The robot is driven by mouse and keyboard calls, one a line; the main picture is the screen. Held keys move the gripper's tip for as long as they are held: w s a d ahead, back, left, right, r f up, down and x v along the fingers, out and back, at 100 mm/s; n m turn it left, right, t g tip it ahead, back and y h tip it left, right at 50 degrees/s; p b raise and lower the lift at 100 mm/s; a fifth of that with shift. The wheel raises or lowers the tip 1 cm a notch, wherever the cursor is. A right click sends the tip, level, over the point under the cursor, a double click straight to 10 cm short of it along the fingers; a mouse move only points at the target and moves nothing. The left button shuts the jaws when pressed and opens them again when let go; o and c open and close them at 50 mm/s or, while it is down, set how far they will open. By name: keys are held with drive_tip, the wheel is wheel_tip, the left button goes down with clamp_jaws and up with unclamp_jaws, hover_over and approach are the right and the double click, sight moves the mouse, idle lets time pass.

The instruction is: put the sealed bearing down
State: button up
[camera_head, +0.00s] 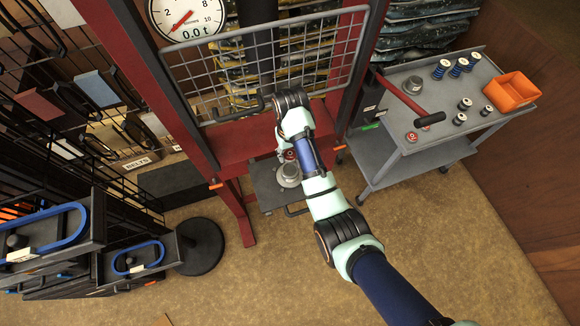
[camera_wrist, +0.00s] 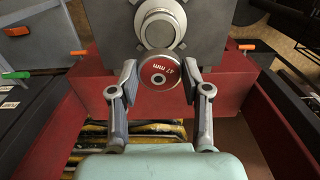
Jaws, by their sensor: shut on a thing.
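The sealed bearing (camera_wrist: 160,78), a small disc with a red face, a "17 mm" label and a metal rim, sits between the two fingers of my gripper (camera_wrist: 160,86) in the wrist view. The fingers touch it from both sides. A round silver fixture (camera_wrist: 160,26) with lugs is just beyond it on a dark plate (camera_wrist: 205,42). Whether the bearing touches anything below cannot be told. In the head view the bearing (camera_head: 289,154) shows as a small red spot beside my wrist, near the silver fixture (camera_head: 289,177). My fingers are largely hidden there.
A red press frame (camera_head: 235,150) with a wire mesh guard (camera_head: 260,65) and a dial gauge (camera_head: 187,17) surrounds my arm. A grey cart (camera_head: 400,168) at right carries an orange bin (camera_head: 511,91), blue springs and several small bearings. A black rack (camera_head: 60,130) stands at left.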

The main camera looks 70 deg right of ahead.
sight(290, 171)
wheel_tip(290, 171, down, 9)
drive_tip(key=shift+a+f+b, duration=0.1)
drive_tip(key=shift+b, duration=0.25)
drive_tip(key=shift+f+b, duration=0.35)
drive_tip(key=shift+f, duration=0.3)
drive_tip(key=o, duration=1)
drive_tip(key=shift+f, duration=0.1)
drive_tip(key=shift+o, duration=1.1)
drive_tip(key=shift+s+a+f, duration=0.1)
drive_tip(key=shift+s, duration=0.05)
drive_tip(key=shift+r, duration=0.25)
